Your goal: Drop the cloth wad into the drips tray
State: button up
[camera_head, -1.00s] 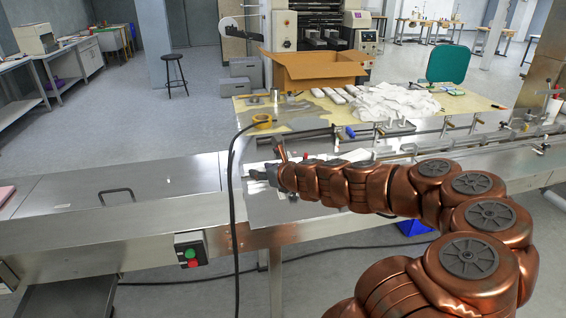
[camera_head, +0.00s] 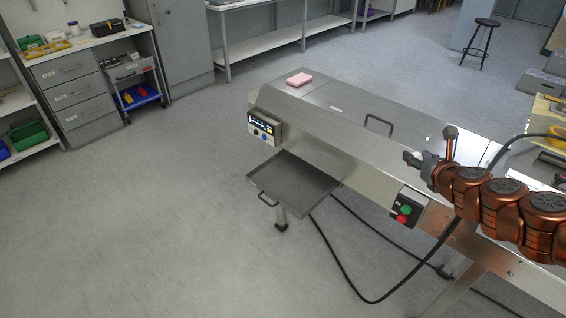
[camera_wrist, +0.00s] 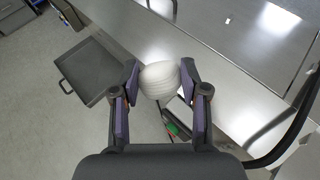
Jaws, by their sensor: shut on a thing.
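My gripper (camera_head: 421,158) is at the right in the head view, above the steel machine bed. In the wrist view my gripper (camera_wrist: 160,82) is shut on a pale, rounded cloth wad (camera_wrist: 159,79), held between the two fingers. The wad is small and mostly hidden in the head view. The drips tray (camera_head: 322,187) is a shallow dark grey tray with a front handle, sticking out low from the machine's near side, left of my gripper. It also shows at the left in the wrist view (camera_wrist: 109,82). The tray looks empty.
A control box with a display (camera_head: 264,129) sits on the machine's end, and a green and red button box (camera_head: 408,207) on its side. A pink pad (camera_head: 299,79) lies on the bed (camera_head: 345,97). A black cable (camera_head: 378,298) loops to the floor. Floor left of the tray is clear.

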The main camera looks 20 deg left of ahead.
aim_at(302, 179)
jog(key=u, duration=2.15)
jog(key=i, duration=4.5)
jog(key=z, duration=4.1)
